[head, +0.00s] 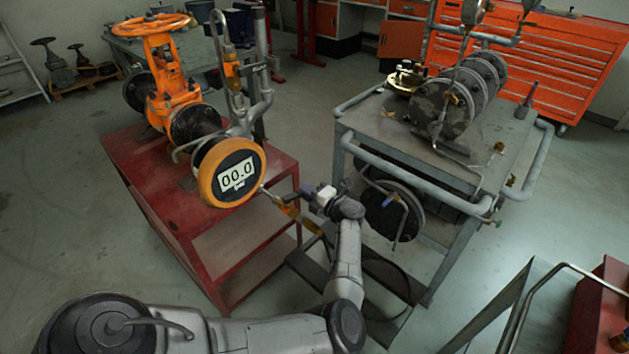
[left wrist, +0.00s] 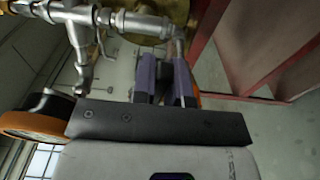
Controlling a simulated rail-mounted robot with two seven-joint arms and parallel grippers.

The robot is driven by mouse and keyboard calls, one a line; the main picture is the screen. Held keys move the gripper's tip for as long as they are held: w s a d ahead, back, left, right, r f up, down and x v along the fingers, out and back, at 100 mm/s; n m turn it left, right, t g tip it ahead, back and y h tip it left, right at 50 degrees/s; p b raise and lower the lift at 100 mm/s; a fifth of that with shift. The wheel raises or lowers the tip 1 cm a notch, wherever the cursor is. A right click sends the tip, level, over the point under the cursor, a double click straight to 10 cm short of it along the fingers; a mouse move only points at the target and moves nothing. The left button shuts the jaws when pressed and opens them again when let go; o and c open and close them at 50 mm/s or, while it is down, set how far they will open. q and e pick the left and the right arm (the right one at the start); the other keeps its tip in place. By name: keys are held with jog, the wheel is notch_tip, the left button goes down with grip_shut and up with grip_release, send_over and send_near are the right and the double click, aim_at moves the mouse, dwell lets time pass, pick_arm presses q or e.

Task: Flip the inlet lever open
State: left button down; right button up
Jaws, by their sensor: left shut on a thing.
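My left gripper (head: 308,192) reaches in beside the lower pipework, just right of the round orange-rimmed gauge (head: 238,174) that reads 00.0. In the left wrist view its two purple-padded fingers (left wrist: 166,80) are closed together. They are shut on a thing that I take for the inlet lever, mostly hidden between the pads. A brass-orange fitting (head: 289,208) shows right beside the fingertips in the head view. In the left wrist view a silver pipe (left wrist: 140,22) with an elbow runs just beyond the fingers. My right gripper is not in view.
The orange gate valve (head: 165,75) stands on the red stand (head: 150,185), with its handwheel on top. A grey cart (head: 470,160) with flanged pipework stands close on the right. Red tool drawers (head: 560,75) are behind. Open floor (head: 60,180) lies at left.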

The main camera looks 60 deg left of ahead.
pick_arm(q)
jog(key=shift+d+m+t, duration=0.15)
jog(key=shift+m+t, duration=0.15)
jog(key=shift+t, duration=0.1)
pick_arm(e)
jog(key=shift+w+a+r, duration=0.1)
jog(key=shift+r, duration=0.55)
pick_arm(q)
jog(key=c, duration=1.1)
grip_release()
jog(key=shift+c, duration=0.2)
jog(key=p+v, duration=0.2)
jog(key=v, duration=1.2)
jog(key=shift+f, duration=0.2)
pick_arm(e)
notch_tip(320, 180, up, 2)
pick_arm(q)
jog(key=shift+p, duration=0.3)
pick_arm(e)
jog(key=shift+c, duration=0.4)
